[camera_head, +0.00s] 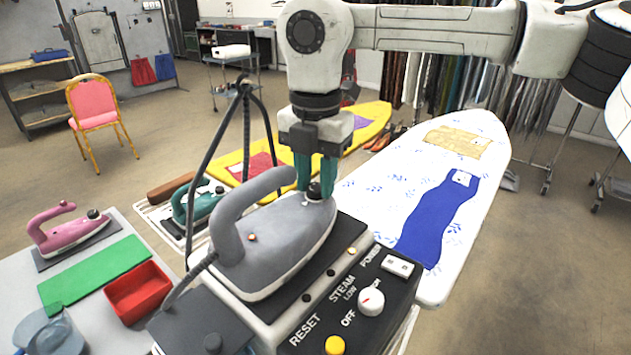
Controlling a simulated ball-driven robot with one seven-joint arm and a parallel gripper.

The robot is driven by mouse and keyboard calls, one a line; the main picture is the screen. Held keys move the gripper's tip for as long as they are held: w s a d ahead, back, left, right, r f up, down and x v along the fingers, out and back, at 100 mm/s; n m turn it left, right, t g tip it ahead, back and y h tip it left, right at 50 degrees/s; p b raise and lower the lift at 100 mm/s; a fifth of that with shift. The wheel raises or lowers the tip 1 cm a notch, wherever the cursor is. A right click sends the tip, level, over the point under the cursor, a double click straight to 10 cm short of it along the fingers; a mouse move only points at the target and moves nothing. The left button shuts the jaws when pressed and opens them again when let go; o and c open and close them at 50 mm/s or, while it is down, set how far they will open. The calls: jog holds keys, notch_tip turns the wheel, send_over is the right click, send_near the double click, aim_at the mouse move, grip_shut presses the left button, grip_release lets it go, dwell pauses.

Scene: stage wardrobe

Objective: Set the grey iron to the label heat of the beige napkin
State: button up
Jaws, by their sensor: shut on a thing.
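The grey iron (275,235) rests on a black plate on top of a steam station in the front middle. Its black dial (314,191) is near its far end. My gripper (316,178) points down with its teal fingers closed around the dial. The fingers partly hide the dial, and I cannot read its setting. The beige napkin (458,142) lies flat on the far part of the white ironing board (385,190). A small pale mark, perhaps its label, shows near its right edge, too small to read.
The station's panel has a white knob (371,301), a yellow button (336,345) and a switch (397,265). A blue cloth (435,220) lies on the white board. A teal iron (200,203), pink iron (70,230) and red tray (140,292) stand left. A yellow board is behind.

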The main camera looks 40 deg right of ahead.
aim_at(316, 187)
dwell(0.3)
jog(key=o, duration=1.1)
jog(key=shift+c, duration=0.2)
notch_tip(316, 187, up, 11)
jog(key=shift+f, duration=0.1)
